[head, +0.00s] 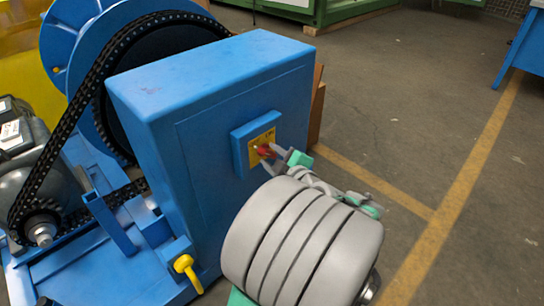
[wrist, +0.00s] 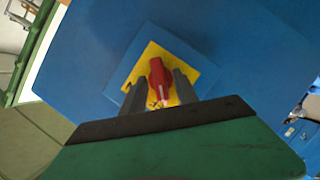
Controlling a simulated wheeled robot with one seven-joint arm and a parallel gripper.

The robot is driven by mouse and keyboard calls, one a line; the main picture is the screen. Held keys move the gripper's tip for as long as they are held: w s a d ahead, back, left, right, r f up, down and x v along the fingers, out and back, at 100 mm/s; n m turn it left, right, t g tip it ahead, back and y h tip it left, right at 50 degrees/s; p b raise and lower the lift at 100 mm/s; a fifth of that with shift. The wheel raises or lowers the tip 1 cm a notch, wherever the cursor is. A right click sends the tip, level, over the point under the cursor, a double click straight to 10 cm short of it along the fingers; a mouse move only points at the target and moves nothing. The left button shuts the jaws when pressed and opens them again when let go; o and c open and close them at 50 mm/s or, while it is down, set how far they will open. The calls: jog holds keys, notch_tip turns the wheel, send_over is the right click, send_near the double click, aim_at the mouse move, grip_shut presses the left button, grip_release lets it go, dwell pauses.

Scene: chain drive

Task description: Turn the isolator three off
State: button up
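The isolator is a red rotary handle (head: 265,151) on a yellow plate (head: 256,143), set in a blue box on the cabinet's side face. In the wrist view the red handle (wrist: 157,72) stands in front of the yellow plate (wrist: 139,69), its white-marked end pointing down toward my gripper. My gripper (head: 271,158) is right at the handle. In the wrist view my gripper's two dark fingers (wrist: 159,84) are apart, one on each side of the handle, with yellow showing between them. I cannot tell whether either finger touches it. Any number label is unreadable.
The blue cabinet (head: 213,77) stands beside a black chain (head: 68,133) and a large blue wheel (head: 80,35). A yellow-handled lever (head: 185,268) sticks out low on the cabinet. The floor (head: 400,120) to the right is clear, with yellow lines.

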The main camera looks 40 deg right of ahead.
jog(key=p+v, duration=0.1)
jog(key=v, duration=0.6)
jog(key=shift+s+p, duration=0.4)
jog(key=shift+a+r, duration=0.1)
